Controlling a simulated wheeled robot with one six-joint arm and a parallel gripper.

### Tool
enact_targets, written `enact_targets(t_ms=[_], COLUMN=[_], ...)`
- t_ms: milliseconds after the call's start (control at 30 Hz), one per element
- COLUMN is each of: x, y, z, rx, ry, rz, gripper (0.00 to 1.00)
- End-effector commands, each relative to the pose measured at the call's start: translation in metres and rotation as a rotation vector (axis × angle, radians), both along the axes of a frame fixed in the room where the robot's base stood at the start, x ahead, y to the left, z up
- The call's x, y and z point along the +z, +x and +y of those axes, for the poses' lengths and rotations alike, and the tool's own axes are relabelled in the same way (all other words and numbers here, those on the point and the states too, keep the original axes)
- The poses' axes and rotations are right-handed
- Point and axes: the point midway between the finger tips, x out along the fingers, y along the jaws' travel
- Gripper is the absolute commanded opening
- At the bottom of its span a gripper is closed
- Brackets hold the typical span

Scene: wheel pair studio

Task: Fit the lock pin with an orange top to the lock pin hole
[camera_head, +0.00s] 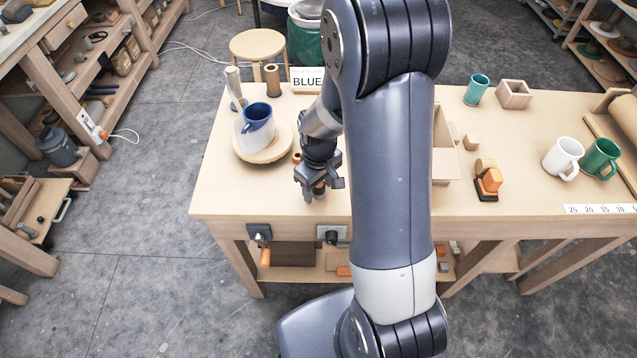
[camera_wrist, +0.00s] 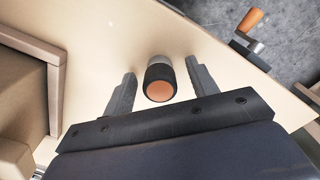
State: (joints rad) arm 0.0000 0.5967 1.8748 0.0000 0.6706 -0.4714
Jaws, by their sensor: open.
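In the wrist view, the lock pin (camera_wrist: 160,88) has a round orange top, a black band and a grey body. It lies between the two fingers of my gripper (camera_wrist: 160,68), with a visible gap on each side. My gripper is open. In the head view my gripper (camera_head: 318,190) points down low over the table's front part, right of the round wooden stand. I cannot identify the lock pin hole in either view; my arm hides part of the table.
An open box (camera_head: 446,165) stands right of my arm. An orange block on a black base (camera_head: 490,182) is further right. An orange-handled crank (camera_head: 263,250) hangs at the table's front edge.

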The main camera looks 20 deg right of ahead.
Motion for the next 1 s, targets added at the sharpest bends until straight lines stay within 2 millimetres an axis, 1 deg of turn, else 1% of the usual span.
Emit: enact_targets(t_ms=[33, 67, 600, 633, 900, 1000], x=[0.0001, 0.0002, 0.0005, 0.0005, 0.0006, 0.0007], y=[0.0, 0.0001, 0.0002, 0.0002, 0.0002, 0.0003], z=[0.0, 0.0, 0.0, 0.0001, 0.0001, 0.0001], rx=[0.0, 0.0, 0.0, 0.0, 0.0, 0.0], ry=[0.0, 0.0, 0.0, 0.0, 0.0, 0.0], rz=[0.0, 0.0, -0.001, -0.001, -0.001, -0.001], gripper=[0.54, 0.52, 0.08, 0.28, 0.06, 0.0])
